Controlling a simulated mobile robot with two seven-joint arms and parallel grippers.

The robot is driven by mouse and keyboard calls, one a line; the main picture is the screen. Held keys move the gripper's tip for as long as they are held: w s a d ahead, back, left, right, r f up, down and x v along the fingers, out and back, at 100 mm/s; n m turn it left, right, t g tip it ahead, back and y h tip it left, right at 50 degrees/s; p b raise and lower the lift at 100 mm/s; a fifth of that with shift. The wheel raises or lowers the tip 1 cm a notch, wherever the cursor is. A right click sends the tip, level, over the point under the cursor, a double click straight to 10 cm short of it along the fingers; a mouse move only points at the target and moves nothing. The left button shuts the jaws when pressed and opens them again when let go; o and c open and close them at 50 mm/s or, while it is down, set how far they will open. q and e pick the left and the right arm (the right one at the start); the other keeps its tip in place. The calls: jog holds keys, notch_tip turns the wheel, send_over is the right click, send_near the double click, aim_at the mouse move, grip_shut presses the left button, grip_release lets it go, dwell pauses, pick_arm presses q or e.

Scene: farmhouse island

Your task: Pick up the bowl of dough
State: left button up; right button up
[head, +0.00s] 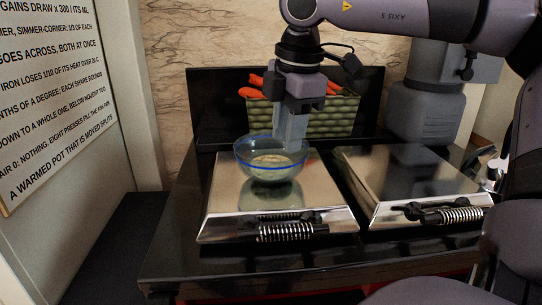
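The bowl of dough (271,172) is clear glass with a blue rim, and pale dough shows inside it. It sits upright on the shiny lid of the left-hand hotplate (222,205). My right gripper (291,142) points down over the back right part of the bowl, its fingertips at or near the rim. The fingers overlap each other from this angle, so I cannot tell their gap or whether they touch the glass. My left gripper is not in view.
A second shiny lid (400,180) with a coiled handle lies to the right, its top clear. A green woven basket (340,115) with orange-red items stands behind the bowl. A dark backboard (215,100) closes off the back. A text board (50,95) hangs at left.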

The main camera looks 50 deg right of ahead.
aim_at(287, 160)
jog(key=f, duration=0.4)
jog(key=d+f, duration=0.1)
jog(key=f, duration=0.1)
jog(key=shift+w+f+p, duration=0.3)
jog(key=shift+w+f, duration=0.05)
jog(key=shift+w, duration=0.05)
jog(key=shift+r, duration=0.1)
grip_shut()
